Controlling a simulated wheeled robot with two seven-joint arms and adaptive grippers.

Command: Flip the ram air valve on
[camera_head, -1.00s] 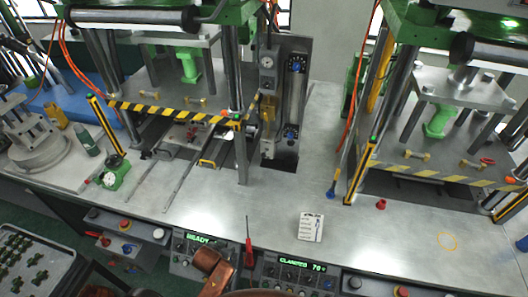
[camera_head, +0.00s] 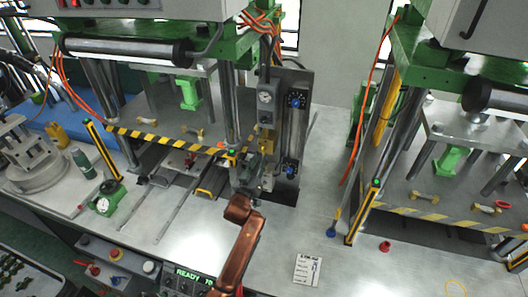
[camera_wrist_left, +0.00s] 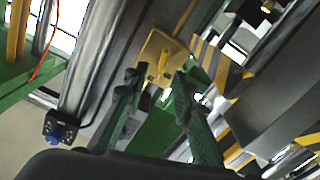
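A yellow plate (camera_wrist_left: 160,58) with a small yellow lever (camera_wrist_left: 164,66) shows in the left wrist view, just past the fingertips; it looks like the ram air valve. In the head view a bit of yellow (camera_head: 268,152) shows on the grey panel between the presses, mostly hidden behind my gripper. My left gripper (camera_head: 254,160) is in front of that panel, on a copper-coloured arm from below. In the wrist view its two dark green fingers (camera_wrist_left: 158,82) are apart with nothing held between them. I cannot tell if they touch the lever. My right gripper is in neither view.
The grey panel (camera_head: 295,130) carries a gauge (camera_head: 264,97) and blue knobs (camera_head: 296,101). A press post (camera_head: 229,110) stands close left of my gripper. A striped bar (camera_head: 165,139) crosses the left press. The bench around the white card (camera_head: 307,270) is mostly clear.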

